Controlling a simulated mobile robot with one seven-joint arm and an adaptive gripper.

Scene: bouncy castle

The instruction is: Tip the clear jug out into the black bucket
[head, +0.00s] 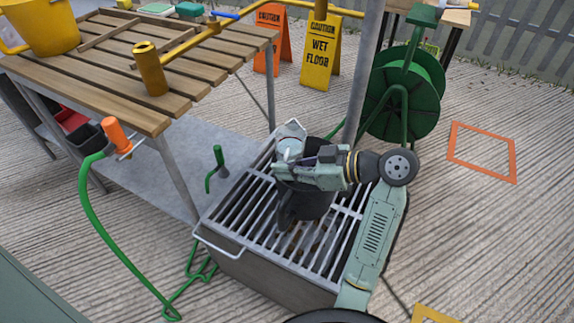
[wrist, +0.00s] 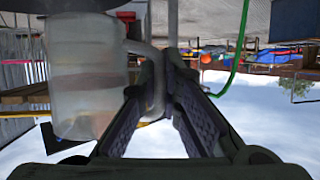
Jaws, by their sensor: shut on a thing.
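The black bucket (head: 312,203) stands upright on the slatted metal grate. My gripper (head: 286,172) reaches in from the right, over the bucket's mouth, and covers part of its rim. In the wrist view my gripper (wrist: 170,75) is shut on the handle of the clear jug (wrist: 85,75). The jug also shows small in the head view (head: 290,149), above the bucket and partly hidden by my gripper. The wrist picture is upside down, with the jug's sides nearly vertical in it. I cannot tell what is in the jug. A dark edge (wrist: 75,6) shows beyond the jug.
The metal grate (head: 245,215) sits on a box beside a slatted wooden table (head: 95,75). A grey post (head: 364,70) rises close behind my gripper. A green hose reel (head: 408,85) stands behind. Ground at right is open.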

